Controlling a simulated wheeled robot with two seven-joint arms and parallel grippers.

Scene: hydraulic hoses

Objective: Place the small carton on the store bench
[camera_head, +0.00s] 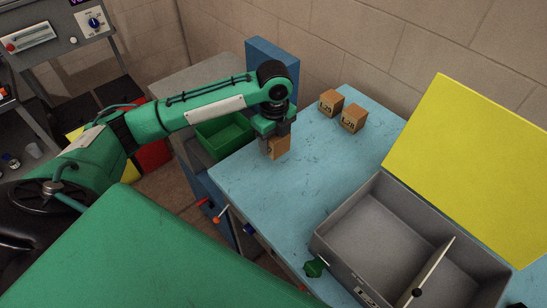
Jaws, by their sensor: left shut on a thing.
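My left gripper (276,138) points down over the near-left corner area of the blue bench top (265,195). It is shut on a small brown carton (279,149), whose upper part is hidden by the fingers. I cannot tell whether the carton touches the bench top or is just above it. Two other small cartons stand on the bench further back: one marked 1.25 (331,103) and one marked 1.20 (353,118). My right gripper does not show.
A grey divided box (345,200) sits on the bench at the right, with a yellow panel (455,165) behind it. A green bin (224,136) is left of the gripper, by a blue upright panel (270,55). The bench middle is clear.

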